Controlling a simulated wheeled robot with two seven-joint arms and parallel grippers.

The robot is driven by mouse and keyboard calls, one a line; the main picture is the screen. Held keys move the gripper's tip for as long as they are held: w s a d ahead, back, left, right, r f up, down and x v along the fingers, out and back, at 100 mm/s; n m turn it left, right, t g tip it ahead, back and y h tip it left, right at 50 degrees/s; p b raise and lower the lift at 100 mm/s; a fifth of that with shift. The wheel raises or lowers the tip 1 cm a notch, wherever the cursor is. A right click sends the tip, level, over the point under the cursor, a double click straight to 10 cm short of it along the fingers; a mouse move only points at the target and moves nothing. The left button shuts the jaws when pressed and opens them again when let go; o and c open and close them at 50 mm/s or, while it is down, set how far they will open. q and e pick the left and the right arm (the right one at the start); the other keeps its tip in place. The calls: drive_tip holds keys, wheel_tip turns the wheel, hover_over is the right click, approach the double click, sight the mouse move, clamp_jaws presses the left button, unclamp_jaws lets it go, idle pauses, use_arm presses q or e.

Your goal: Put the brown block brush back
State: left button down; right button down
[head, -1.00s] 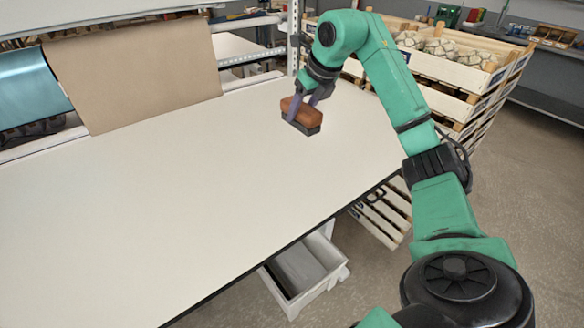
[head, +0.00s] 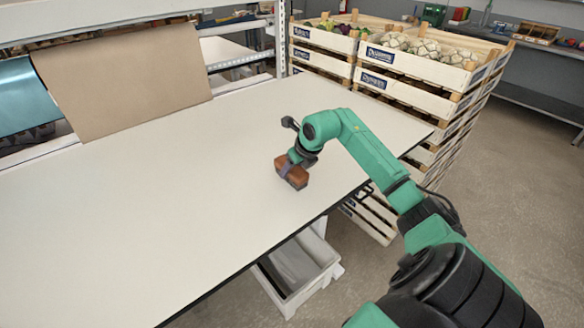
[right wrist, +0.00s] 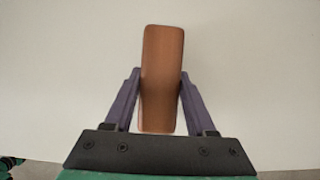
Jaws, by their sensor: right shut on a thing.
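The brown block brush (head: 292,172) is a small brown wooden block. My right gripper (head: 289,167) is shut on it, over the white table (head: 150,210) near its front right edge. In the right wrist view the brush (right wrist: 161,75) stands lengthwise between the two purple fingers of the gripper (right wrist: 160,100), with white tabletop behind it. Its bristle side does not show clearly. I cannot tell how high it is above the table. My left gripper is not in view.
A brown paper sheet (head: 130,75) and a blue sheet (head: 25,95) hang at the table's back. Stacked crates of vegetables (head: 420,80) stand beyond the right end. Most of the tabletop is clear.

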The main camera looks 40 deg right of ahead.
drive_tip(key=shift+c, duration=1.1)
unclamp_jaws()
drive_tip(key=b+v, duration=0.3)
drive_tip(key=v, duration=0.9)
